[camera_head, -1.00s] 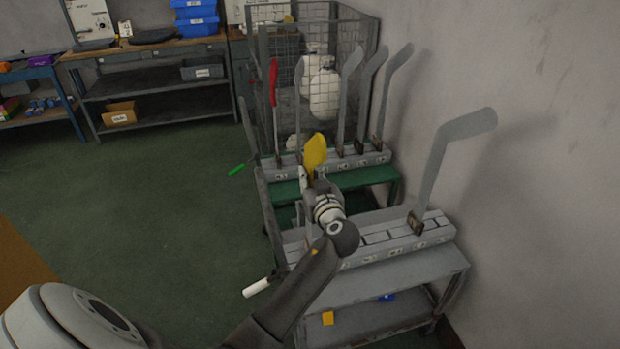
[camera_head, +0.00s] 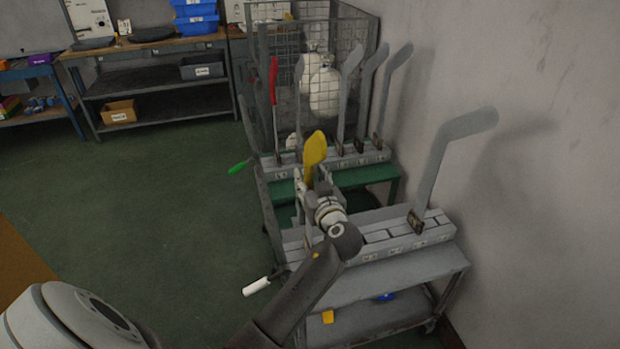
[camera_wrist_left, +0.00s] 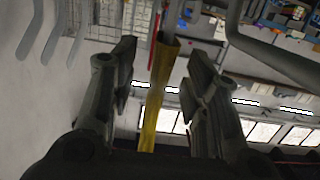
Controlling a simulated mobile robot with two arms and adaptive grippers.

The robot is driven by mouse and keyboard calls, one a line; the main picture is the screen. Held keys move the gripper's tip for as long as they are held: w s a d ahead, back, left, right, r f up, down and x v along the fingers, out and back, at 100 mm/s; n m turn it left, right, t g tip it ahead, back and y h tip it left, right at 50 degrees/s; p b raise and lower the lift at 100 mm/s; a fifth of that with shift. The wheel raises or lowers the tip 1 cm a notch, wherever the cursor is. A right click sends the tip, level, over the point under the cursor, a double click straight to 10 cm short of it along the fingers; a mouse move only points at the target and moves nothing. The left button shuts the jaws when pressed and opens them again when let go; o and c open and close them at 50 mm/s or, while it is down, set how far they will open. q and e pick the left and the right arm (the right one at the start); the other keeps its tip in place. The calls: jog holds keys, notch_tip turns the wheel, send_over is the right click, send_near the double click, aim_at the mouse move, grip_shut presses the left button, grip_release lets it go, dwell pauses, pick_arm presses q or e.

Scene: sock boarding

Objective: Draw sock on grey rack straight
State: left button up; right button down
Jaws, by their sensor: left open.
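The yellow sock (camera_head: 315,148) is on a board at the left end of the grey rack (camera_head: 390,268). Its upper part shows above my left gripper (camera_head: 312,184) in the head view; the lower part is hidden behind my gripper and arm. In the left wrist view the yellow sock (camera_wrist_left: 157,92) runs as a narrow strip between the two fingers of my left gripper (camera_wrist_left: 162,68). The fingers are apart, one on each side of the sock, with gaps visible. My right gripper is not in view.
A bare grey board (camera_head: 440,165) stands at the rack's right end near the wall. Behind is a green rack (camera_head: 365,177) with a red sock (camera_head: 273,82) and several bare boards. A wire cage (camera_head: 290,55) stands behind it. Open floor (camera_head: 150,200) lies to the left.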

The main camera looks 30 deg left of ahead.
pick_arm(q)
jog(key=f+b+v, duration=0.1)
jog(key=v, duration=0.7)
jog(key=shift+b, duration=0.3)
